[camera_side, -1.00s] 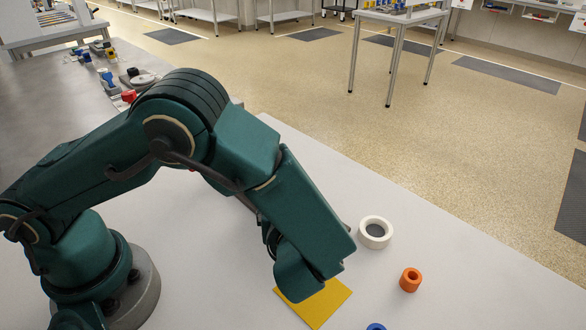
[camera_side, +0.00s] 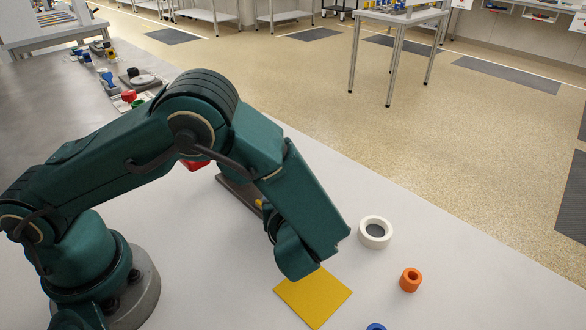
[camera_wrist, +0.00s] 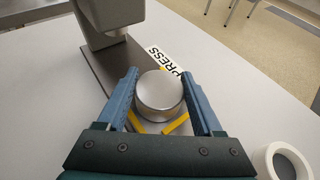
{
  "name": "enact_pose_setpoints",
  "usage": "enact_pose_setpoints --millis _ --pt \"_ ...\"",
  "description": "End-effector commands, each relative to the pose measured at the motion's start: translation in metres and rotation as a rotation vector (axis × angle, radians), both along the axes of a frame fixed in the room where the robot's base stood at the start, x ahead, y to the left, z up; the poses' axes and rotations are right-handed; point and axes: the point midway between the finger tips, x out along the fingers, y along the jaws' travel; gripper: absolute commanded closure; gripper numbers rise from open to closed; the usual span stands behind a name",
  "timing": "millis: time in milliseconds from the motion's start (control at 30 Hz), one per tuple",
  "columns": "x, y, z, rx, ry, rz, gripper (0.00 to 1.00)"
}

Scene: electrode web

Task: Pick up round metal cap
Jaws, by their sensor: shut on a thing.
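The round metal cap (camera_wrist: 159,92) shows in the wrist view as a silver disc between the two blue fingers of my gripper (camera_wrist: 160,100). The fingers are shut on its left and right sides. I cannot tell whether the cap touches the plate. In the side view my arm hides the cap and the fingertips.
A grey press column (camera_wrist: 108,20) rises just beyond the cap. A white ring (camera_side: 375,232), an orange ring (camera_side: 410,279), a partly cut-off blue ring (camera_side: 376,327) and a yellow square (camera_side: 313,297) are on the pale table. A red object (camera_side: 195,165) shows behind my arm.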

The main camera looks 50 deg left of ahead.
Motion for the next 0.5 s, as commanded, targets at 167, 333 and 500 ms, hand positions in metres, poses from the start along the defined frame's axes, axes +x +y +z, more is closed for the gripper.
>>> enact_pose_setpoints --millis 167,333,500 --pt "0.0 0.0 0.012 -0.002 -0.003 0.002 0.93" --pt "0.0 0.0 0.035 -0.004 -0.005 0.003 0.93" --pt "0.001 0.0 0.066 -0.005 -0.006 0.003 0.93"
